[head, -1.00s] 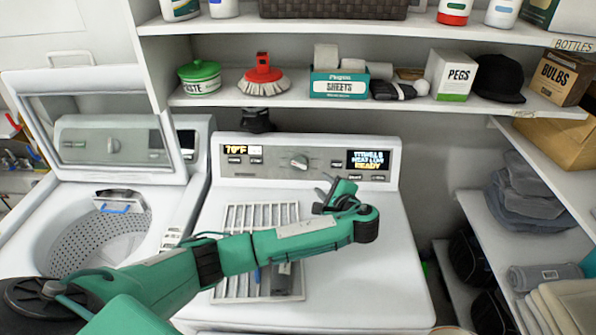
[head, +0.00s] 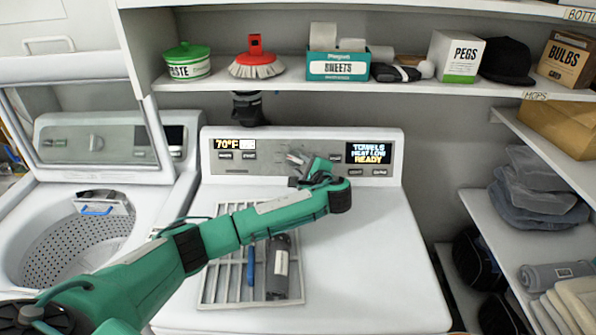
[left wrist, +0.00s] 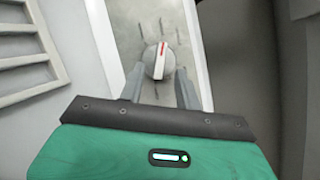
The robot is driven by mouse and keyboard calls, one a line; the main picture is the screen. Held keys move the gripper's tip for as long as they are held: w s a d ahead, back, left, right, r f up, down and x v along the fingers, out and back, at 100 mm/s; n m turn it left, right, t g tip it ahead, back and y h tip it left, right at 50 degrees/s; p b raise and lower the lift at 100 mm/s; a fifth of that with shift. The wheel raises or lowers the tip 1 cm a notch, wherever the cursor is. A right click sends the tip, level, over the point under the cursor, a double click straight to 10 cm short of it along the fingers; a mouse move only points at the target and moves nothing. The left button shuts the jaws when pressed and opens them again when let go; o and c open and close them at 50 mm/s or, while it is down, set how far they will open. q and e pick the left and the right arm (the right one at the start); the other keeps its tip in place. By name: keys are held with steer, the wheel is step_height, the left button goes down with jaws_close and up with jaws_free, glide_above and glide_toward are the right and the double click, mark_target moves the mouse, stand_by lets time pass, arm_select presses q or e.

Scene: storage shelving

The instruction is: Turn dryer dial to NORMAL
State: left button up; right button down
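The dryer (head: 370,250) has a grey control panel (head: 270,165) with its dial at the middle. In the left wrist view the dial (left wrist: 158,61) is a round light-grey knob with a red pointer line, amid marks too blurred to read. My left gripper (head: 297,160) is at the panel and mostly covers the dial in the head view. In the left wrist view its fingers (left wrist: 160,82) are apart, one on each side of the dial. I cannot tell whether they touch it. The display (head: 369,153) reads "TOWELS HEAT LOW READY". My right gripper is not in view.
A rack (head: 212,285) with a dark cylindrical item (head: 278,268) lies on the dryer top under my left arm. An open-lidded washer (head: 25,215) stands at left. A shelf (head: 400,90) with boxes runs above the panel. The dryer top's right side is clear.

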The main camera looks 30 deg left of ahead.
mark_target(295, 160)
arm_select(q)
steer(key=shift+b+x, duration=0.6)
steer(key=shift+x, duration=0.55)
steer(key=shift+w+a+f+b, duration=0.15)
steer(key=shift+w+a+b, duration=0.2)
steer(key=shift+a, duration=0.15)
jaws_close()
